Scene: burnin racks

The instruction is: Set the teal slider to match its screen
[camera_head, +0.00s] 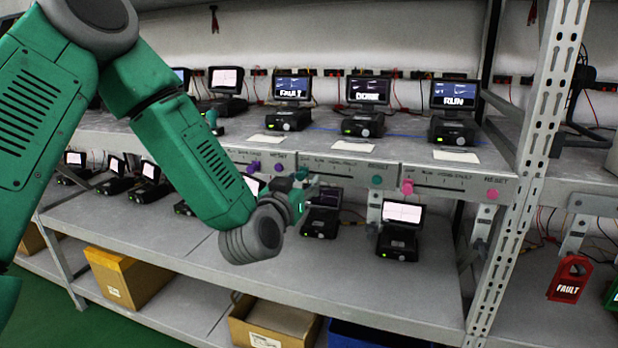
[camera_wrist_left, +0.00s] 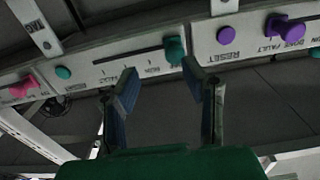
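The teal slider (camera_wrist_left: 174,50) is a knob at the right end of its slot in the upside-down left wrist view. My left gripper (camera_wrist_left: 160,72) is open, its two fingertips apart just short of the knob, with the right fingertip nearer to it. I cannot tell whether they touch. In the head view the left gripper (camera_head: 299,184) is at the shelf's front edge and largely covers the slider area. Above this panel, a screen (camera_head: 368,90) appears to read DONE. A round teal reset button (camera_head: 377,180) is to the right. My right gripper is not in view.
A purple slider (camera_head: 253,166) and purple reset button (camera_head: 278,167) are to the left, a pink slider (camera_head: 407,187) to the right. Neighbouring screens read FAULT (camera_head: 291,89) and RUN (camera_head: 455,95). Devices stand on the lower shelf (camera_head: 330,270) below my gripper. A metal post (camera_head: 530,170) rises at right.

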